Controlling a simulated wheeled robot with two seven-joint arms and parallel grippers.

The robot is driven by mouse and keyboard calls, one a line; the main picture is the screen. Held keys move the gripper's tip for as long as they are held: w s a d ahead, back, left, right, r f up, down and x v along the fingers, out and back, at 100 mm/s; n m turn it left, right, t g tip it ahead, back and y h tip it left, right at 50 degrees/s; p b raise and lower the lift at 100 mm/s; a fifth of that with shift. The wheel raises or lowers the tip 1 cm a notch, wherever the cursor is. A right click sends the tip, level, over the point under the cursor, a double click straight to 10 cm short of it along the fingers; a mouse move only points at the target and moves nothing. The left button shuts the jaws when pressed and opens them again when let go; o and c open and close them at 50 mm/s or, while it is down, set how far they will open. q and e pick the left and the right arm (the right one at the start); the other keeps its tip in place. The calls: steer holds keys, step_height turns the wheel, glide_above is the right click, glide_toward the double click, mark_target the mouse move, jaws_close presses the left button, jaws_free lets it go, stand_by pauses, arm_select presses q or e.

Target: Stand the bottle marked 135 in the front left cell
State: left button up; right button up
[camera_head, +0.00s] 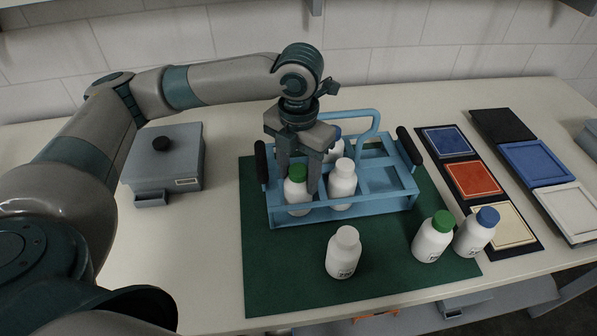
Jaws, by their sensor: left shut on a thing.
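A blue carrier (345,217) with cells stands on a green mat. My left gripper (299,186) points down over its front left cell, shut on a white bottle with a green cap (298,198). That bottle is upright in the front left cell; I cannot see whether its base touches the floor. Its mark is hidden or too small to read. A white-capped bottle (342,188) stands in the cell to its right, and a blue-capped bottle (336,135) is partly hidden behind. My right gripper is not in view.
On the green mat (285,280) stand a white-capped bottle (343,256), a green-capped bottle (432,240) and, at its right edge, a blue-capped bottle (473,236). A grey box (165,168) is at left. Coloured trays (472,179) lie at right. The carrier's right cells look empty.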

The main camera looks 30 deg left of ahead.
arm_select(q)
steer(key=shift+f, duration=0.15)
steer(key=o, duration=1.5)
steer(key=shift+c, duration=0.2)
step_height(320, 180, up, 8)
steer(key=shift+w+r+b, duration=0.1)
steer(key=shift+r+b, duration=0.15)
steer(key=shift+b, duration=0.65)
step_height(320, 180, up, 3)
steer(key=shift+r, duration=0.4)
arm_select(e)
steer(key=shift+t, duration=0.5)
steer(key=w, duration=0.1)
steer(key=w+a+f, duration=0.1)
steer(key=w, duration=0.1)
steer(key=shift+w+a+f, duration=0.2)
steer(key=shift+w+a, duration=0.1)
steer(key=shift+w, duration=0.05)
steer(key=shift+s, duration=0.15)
